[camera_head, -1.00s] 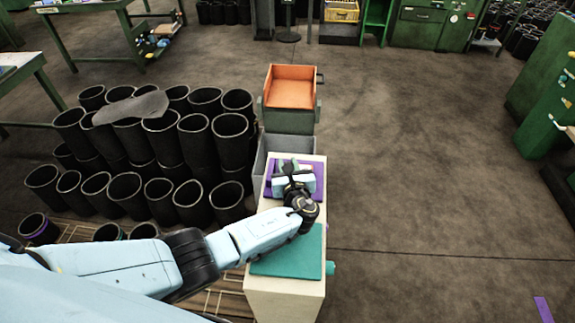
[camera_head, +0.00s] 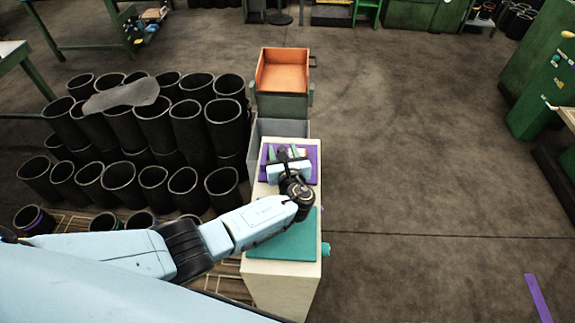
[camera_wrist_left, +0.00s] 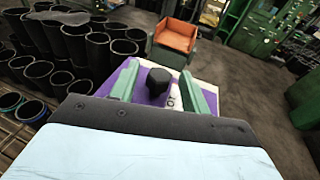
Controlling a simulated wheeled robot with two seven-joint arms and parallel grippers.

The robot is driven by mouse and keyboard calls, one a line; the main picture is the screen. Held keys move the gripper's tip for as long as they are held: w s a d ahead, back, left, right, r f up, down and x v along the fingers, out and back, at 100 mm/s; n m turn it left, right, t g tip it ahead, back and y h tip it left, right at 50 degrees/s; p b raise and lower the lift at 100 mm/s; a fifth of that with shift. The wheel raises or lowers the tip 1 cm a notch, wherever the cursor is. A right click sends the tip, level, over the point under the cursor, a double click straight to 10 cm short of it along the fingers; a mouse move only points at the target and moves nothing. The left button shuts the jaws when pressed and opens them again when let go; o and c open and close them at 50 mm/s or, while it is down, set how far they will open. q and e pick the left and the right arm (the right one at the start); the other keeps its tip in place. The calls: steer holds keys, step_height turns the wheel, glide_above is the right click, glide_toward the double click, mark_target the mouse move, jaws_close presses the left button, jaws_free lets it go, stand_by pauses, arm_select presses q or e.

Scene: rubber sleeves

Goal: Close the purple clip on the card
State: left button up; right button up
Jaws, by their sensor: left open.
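My left gripper (camera_head: 286,153) is over the purple mat (camera_head: 265,171) at the far part of the cream bench. In the left wrist view its green fingers (camera_wrist_left: 158,88) are apart. A dark rounded piece (camera_wrist_left: 158,75) shows between them; I cannot tell if it belongs to the gripper. A white card with printed letters (camera_wrist_left: 173,99) shows beside it, over the purple mat (camera_wrist_left: 148,95), partly hidden by the right finger. I cannot make out the purple clip apart from the purple surface. My right gripper is not in view.
A teal mat (camera_head: 285,243) lies on the near part of the bench (camera_head: 278,285). A grey bin (camera_head: 262,130) and an orange tray (camera_head: 283,72) stand beyond it. Black rubber sleeves (camera_head: 142,130) crowd the left.

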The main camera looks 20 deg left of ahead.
arm_select(q)
steer(key=p+v, duration=0.1)
steer(key=v, duration=1.1)
steer(key=shift+s+r, duration=0.1)
